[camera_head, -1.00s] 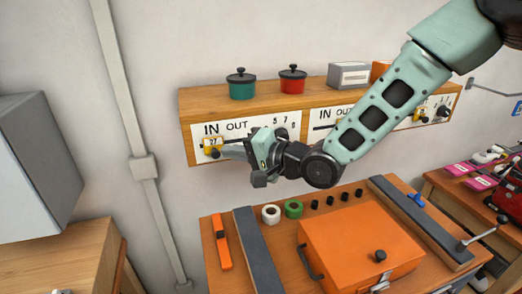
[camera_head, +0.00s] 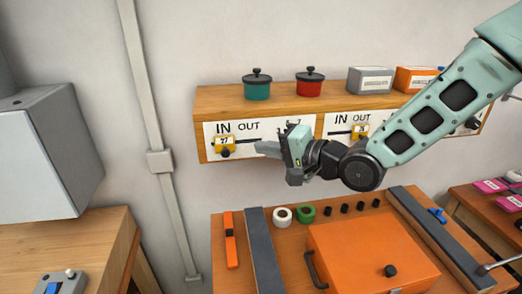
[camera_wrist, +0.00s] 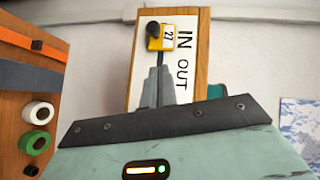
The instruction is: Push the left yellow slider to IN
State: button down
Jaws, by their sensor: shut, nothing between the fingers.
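The left yellow slider (camera_head: 224,145), marked 27 with a black knob, sits at the left end of its slot under the word IN on the white left panel (camera_head: 245,130). In the wrist view the slider (camera_wrist: 158,40) is beside IN, at the end of the dark slot. My gripper (camera_head: 257,148) is shut and empty, to the right of the slider with a visible gap, below OUT. In the wrist view the fingertips (camera_wrist: 158,72) point toward the slider, apart from it. My gripper hides the right part of the panel.
A second yellow slider (camera_head: 360,131) is on the panel to the right, partly behind my arm. Green (camera_head: 257,85) and red (camera_head: 310,83) pots stand on the wooden shelf above. An orange case (camera_head: 370,258) lies on the bench below.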

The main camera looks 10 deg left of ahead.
jog(key=b+v, duration=0.1)
jog(key=v, duration=0.6)
jog(key=shift+d+b, duration=0.35)
jog(key=shift+d, duration=0.1)
jog(key=s+d+f+n+g+h+b, duration=0.35)
jog(key=s+f+n+h, duration=0.35)
jog(key=f, duration=0.5)
jog(key=s+d+f+n+g+h+b, duration=0.1)
jog(key=s+d+n+g+h+b, duration=0.1)
jog(key=s, duration=0.7)
jog(key=s+d+f+n+g+h+b, duration=0.2)
jog(key=s+d+h, duration=0.2)
jog(key=s, duration=0.5)
jog(key=shift+d, duration=1)
jog(key=shift+g, duration=0.25)
